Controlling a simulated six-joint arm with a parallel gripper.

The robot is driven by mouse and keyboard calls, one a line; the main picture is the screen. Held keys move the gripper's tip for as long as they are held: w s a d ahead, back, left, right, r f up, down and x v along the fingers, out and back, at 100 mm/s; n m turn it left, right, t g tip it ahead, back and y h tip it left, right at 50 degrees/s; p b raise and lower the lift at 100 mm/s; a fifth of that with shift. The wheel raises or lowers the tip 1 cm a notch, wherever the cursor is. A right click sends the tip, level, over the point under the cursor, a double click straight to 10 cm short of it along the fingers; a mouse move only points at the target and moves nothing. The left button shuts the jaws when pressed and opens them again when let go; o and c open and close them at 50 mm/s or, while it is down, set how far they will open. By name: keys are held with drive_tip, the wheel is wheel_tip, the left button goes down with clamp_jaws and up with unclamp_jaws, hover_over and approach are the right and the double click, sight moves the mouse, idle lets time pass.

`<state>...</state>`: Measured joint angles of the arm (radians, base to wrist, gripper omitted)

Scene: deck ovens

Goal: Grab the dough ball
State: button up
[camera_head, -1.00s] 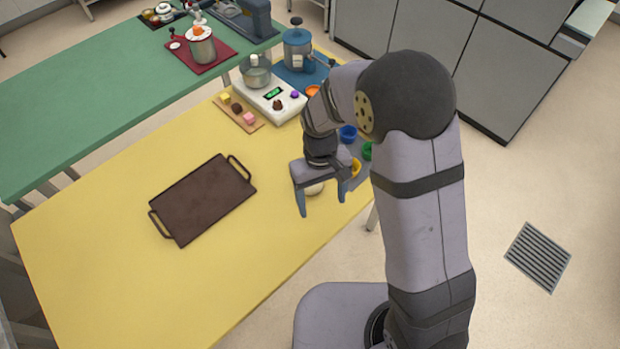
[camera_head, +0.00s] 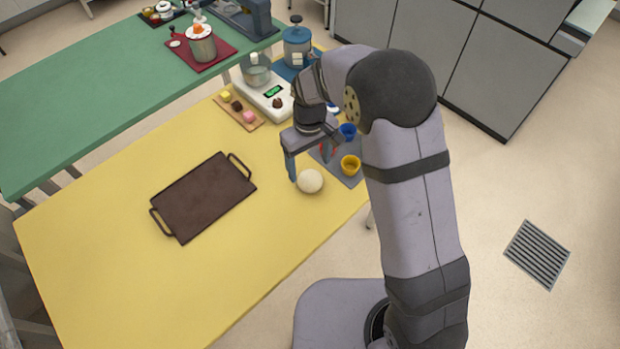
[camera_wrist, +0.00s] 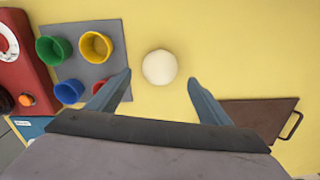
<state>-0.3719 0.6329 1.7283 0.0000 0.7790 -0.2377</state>
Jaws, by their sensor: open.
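The cream-white dough ball (camera_head: 310,181) sits on the yellow table, to the right of the brown tray. My gripper (camera_head: 309,168) is open and empty, above and just behind the ball in the head view. In the wrist view the dough ball (camera_wrist: 159,67) lies ahead of my open fingers (camera_wrist: 159,88), close to midway between them in width. The ball is fully visible there, and neither finger appears to touch it.
A grey mat (camera_wrist: 83,67) with several coloured cups stands close beside the ball. The brown handled tray (camera_head: 204,197) lies to the left. A white scale (camera_head: 268,97) and a small board with cubes (camera_head: 238,112) are behind. The front of the table is clear.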

sight(310, 175)
drive_tip(key=shift+s+d+f+p, duration=0.1)
drive_tip(key=shift+s+f+p, duration=0.05)
drive_tip(key=shift+f+p, duration=1)
drive_tip(key=shift+f, duration=1.45)
drive_tip(key=shift+c, duration=0.2)
drive_tip(key=c, duration=1.1)
